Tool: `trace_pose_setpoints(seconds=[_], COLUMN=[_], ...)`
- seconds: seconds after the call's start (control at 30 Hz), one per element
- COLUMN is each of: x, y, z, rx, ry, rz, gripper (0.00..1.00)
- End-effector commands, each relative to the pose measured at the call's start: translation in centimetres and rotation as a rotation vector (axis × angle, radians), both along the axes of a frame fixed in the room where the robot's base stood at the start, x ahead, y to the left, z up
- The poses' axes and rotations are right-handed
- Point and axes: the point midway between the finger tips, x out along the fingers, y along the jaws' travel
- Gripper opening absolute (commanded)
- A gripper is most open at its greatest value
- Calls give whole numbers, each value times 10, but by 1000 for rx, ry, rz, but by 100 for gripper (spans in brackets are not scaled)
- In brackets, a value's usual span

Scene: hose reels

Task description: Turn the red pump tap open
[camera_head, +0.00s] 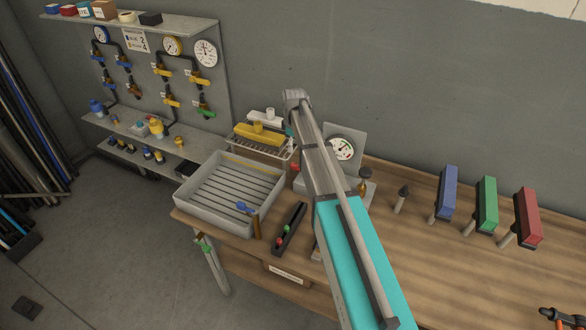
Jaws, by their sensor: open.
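A grey pump unit with a round white dial (341,148) stands at the back of the wooden bench, partly hidden behind my arm. A small red part (296,167) shows at its left, just left of my arm. It may be the red pump tap, but it is too small and too covered to tell its shape or how it is turned. My arm reaches from the bottom right up across the pump. My gripper is not in view; it seems hidden behind the arm.
A grey slatted tray (190,212) sits at the bench's left end, with a wire rack (262,143) behind it. A black tray (290,228) holds red and green knobs. Blue (447,192), green (487,205) and red (528,218) blocks on posts stand right.

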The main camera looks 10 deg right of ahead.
Motion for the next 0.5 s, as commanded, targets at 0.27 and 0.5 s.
trace_pose_setpoints(seconds=[0.27,0.5], x=[0,0], y=[0,0], z=[-26,-44], rx=[0,0], ry=[0,0], rz=[0,0], gripper=[63,63])
